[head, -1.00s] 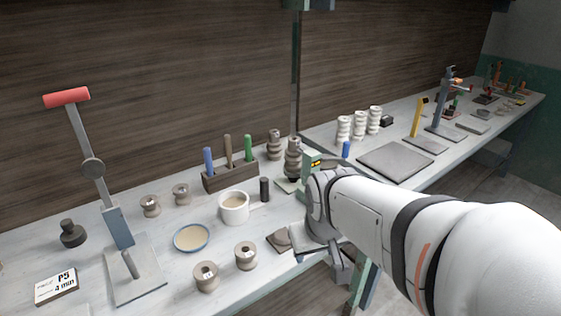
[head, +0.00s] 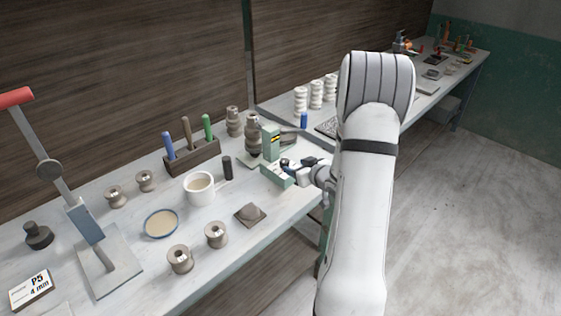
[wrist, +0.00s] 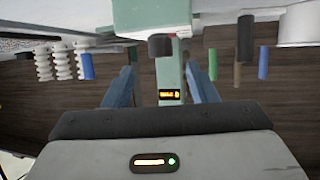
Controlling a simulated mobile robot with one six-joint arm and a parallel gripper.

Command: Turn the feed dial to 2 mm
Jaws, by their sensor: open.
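A pale green machine (head: 271,143) with a small yellow-lit display stands at the bench's front edge. In the wrist view, which is upside down, the machine's green body (wrist: 165,15) and orange display (wrist: 169,94) show. A dark round knob (wrist: 161,45), probably the feed dial, is on it; its setting cannot be read. My gripper (head: 292,163) is at the machine from the right. In the wrist view its blue fingers (wrist: 162,78) are open, one on each side of the green post and knob, with gaps; they do not appear to touch the knob.
A dark cylinder (head: 227,167), a white mug (head: 200,188) and a tool rack (head: 193,157) stand left of the machine. White spools (head: 316,95) are further back.

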